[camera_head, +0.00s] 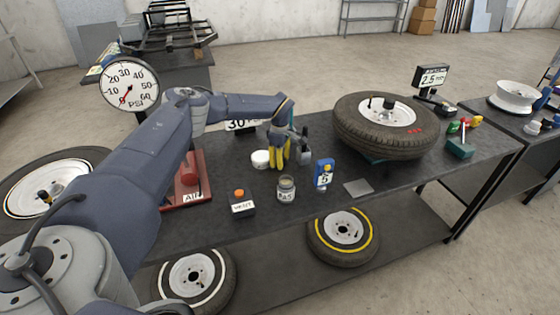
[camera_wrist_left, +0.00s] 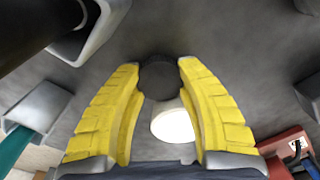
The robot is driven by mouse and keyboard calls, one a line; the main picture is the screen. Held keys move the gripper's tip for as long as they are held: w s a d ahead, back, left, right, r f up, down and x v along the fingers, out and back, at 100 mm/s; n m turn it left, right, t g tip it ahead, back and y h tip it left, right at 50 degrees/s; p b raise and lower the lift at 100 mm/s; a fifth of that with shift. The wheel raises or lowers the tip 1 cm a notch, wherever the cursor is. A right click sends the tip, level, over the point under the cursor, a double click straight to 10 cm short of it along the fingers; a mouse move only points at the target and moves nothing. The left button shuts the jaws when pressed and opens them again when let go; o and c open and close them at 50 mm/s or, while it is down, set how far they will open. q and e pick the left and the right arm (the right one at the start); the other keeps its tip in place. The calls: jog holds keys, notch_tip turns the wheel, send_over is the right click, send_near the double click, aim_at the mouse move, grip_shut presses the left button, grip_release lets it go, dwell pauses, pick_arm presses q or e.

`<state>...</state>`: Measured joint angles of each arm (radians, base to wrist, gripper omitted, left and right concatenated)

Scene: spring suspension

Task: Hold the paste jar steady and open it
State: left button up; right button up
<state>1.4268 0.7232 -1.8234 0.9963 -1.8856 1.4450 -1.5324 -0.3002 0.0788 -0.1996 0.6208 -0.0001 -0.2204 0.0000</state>
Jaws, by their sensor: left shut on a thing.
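The paste jar (camera_head: 286,190), a small glass jar with a partly readable label, stands upright near the table's front edge. Its top looks pale, with no dark lid seen on it. My left gripper (camera_head: 278,164) has yellow fingers and is behind the jar, apart from it. In the left wrist view its fingers close on a dark round lid-like piece (camera_wrist_left: 158,80). In the head view the fingers mostly hide this piece. A white round container (camera_head: 260,159) is beside the fingers, and also shows in the wrist view (camera_wrist_left: 173,125). My right gripper is not in view.
The dark table (camera_head: 400,182) also holds a blue box marked 5 (camera_head: 324,173), a flat grey plate (camera_head: 358,188), a black box with an orange knob (camera_head: 242,204), a red gauge base (camera_head: 187,185) and a large tyre (camera_head: 386,126). Bare tabletop lies around the plate.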

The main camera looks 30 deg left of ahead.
pick_arm(q)
jog(key=shift+f, duration=0.2)
jog(key=o, duration=1.3)
jog(key=shift+c, duration=0.2)
jog(key=shift+r, duration=0.1)
